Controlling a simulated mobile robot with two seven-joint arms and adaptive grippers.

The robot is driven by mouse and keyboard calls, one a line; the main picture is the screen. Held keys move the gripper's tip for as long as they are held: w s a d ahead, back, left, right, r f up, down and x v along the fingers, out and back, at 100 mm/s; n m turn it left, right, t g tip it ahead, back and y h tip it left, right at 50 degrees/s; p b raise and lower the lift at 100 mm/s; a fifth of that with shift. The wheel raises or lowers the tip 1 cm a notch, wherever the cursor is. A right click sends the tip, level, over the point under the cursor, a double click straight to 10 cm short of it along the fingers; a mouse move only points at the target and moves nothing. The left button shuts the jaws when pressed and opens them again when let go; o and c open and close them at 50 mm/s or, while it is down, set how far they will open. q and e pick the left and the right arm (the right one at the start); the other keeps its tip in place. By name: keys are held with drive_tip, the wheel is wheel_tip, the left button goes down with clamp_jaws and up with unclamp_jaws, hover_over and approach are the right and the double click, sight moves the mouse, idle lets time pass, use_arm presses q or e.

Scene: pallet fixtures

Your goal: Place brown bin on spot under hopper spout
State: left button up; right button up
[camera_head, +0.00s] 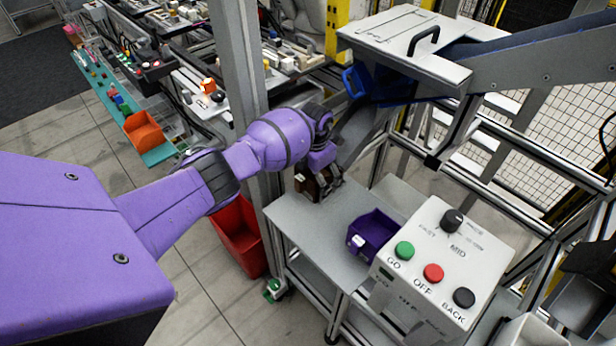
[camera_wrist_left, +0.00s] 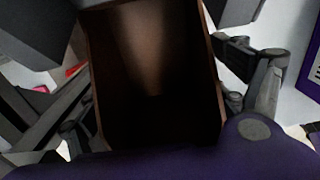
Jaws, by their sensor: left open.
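The brown bin (camera_head: 308,184) is on the grey shelf, close below the mouth of the hopper spout (camera_head: 362,128). My left gripper (camera_head: 322,186) is over it and hides much of it. In the left wrist view the open bin (camera_wrist_left: 155,70) fills the middle, with dark finger parts of my left gripper (camera_wrist_left: 165,105) on both sides. The fingers are open around the bin; whether they touch its walls is unclear. The bin looks roughly upright and dark inside. The marked spot itself is hidden. My right gripper is not in view.
A purple bin (camera_head: 374,234) stands on the same shelf (camera_head: 318,235), to the right. A grey post (camera_head: 238,70) rises behind my arm. A red bin (camera_head: 238,240) is low on the left.

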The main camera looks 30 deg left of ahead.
use_arm(q)
drive_tip(key=shift+w+r, duration=0.1)
drive_tip(key=shift+r, duration=0.4)
wheel_tip(320, 180, up, 12)
drive_tip(key=p, duration=0.1)
drive_tip(key=shift+f, duration=0.25)
idle(0.8)
